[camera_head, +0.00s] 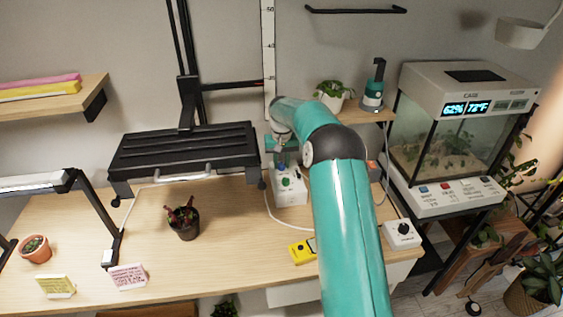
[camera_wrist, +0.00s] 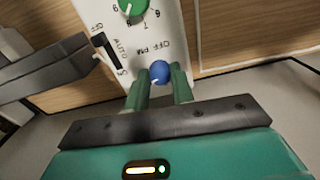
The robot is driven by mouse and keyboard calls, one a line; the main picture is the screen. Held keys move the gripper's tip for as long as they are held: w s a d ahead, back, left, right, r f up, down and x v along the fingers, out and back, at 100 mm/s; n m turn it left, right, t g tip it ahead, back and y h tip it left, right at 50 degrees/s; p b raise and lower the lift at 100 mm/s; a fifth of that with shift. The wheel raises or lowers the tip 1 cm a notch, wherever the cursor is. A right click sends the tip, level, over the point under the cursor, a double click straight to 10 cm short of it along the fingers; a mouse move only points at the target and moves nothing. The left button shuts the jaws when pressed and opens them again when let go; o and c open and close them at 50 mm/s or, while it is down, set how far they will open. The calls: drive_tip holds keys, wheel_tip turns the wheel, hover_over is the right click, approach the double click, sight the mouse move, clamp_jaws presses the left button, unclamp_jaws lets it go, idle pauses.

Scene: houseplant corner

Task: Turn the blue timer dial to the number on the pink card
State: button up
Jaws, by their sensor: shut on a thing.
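The white timer box (camera_head: 290,196) stands near the back of the table in the head view. In the wrist view the timer's white face (camera_wrist: 108,25) carries the blue dial (camera_wrist: 160,71), with "OFF" and "PM" printed above it. The dial has a small white mark. The green dial (camera_wrist: 131,8) sits further up among numbers. My gripper (camera_wrist: 164,77) has its two green fingers closed on the sides of the blue dial. The pink card (camera_head: 129,276) stands at the table's front left; its print is too small to read.
A yellow card (camera_head: 56,286) and a potted plant (camera_head: 184,222) stand left on the table. A yellow device (camera_head: 302,251) lies at the front, and a white box with a black knob (camera_head: 402,234) is right. The terrarium (camera_head: 450,140) stands further right.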

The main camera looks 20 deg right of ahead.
sight(282, 164)
drive_tip(key=n, duration=0.4)
drive_tip(key=shift+r+n, duration=0.1)
drive_tip(key=shift+n, duration=0.3)
idle(0.4)
drive_tip(key=o, duration=1)
wheel_tip(282, 164, up, 14)
